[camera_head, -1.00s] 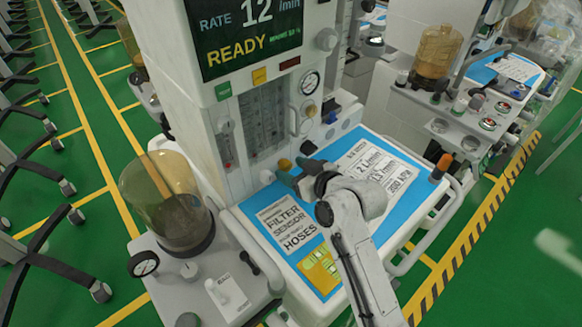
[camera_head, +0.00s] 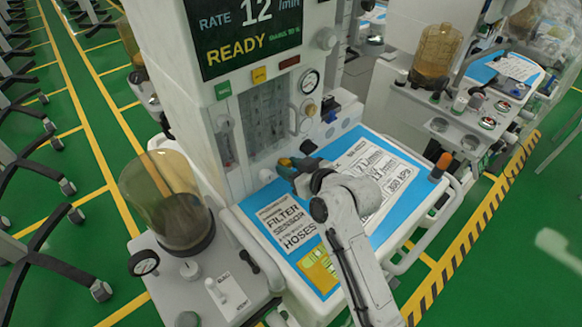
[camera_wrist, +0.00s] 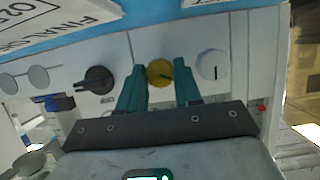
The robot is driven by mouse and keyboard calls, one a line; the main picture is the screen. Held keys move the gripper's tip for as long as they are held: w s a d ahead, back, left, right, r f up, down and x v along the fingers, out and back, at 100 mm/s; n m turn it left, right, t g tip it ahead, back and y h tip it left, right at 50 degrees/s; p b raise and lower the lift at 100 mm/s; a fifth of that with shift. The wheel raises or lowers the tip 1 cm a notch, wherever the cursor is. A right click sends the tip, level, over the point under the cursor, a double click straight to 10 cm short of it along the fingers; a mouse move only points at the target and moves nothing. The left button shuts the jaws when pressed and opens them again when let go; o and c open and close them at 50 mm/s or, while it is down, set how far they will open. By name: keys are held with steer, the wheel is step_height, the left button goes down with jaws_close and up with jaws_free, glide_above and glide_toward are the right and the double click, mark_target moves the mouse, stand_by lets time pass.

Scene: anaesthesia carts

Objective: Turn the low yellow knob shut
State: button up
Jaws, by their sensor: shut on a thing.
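The low yellow knob (camera_wrist: 159,72) is on the pale panel in the middle of the wrist view, with a dark pointer line on its face. My gripper (camera_wrist: 160,80) has its two teal fingers on either side of the knob, shut on it. In the head view my gripper (camera_head: 291,169) is at the foot of the machine's front panel, just above the blue work surface. A bit of the yellow knob (camera_head: 284,161) shows there; the fingers hide the rest.
A black knob (camera_wrist: 96,80) and a white knob (camera_wrist: 212,65) flank the yellow one. A higher yellow knob (camera_head: 310,110) sits below a round gauge (camera_head: 309,82). The blue work surface (camera_head: 340,150) carries printed sheets. A glass canister (camera_head: 170,200) stands at left.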

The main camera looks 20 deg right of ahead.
steer(key=shift+d+m, duration=0.1)
steer(key=shift+m, duration=0.2)
steer(key=shift+c, duration=0.4)
steer(key=shift+y, duration=0.3)
steer(key=m+y, duration=0.2)
steer(key=m, duration=0.1)
steer(key=shift+d+f+g, duration=0.1)
steer(key=shift+d+g, duration=0.05)
steer(key=shift+g, duration=0.25)
steer(key=m+y, duration=0.1)
steer(key=m, duration=0.1)
steer(key=m+y+b, duration=0.1)
steer(key=m+y, duration=0.1)
steer(key=shift+w+d+f+m, duration=0.1)
steer(key=shift+f+m, duration=0.05)
steer(key=shift+m, duration=0.25)
steer(key=o, duration=1)
steer(key=shift+o, duration=0.2)
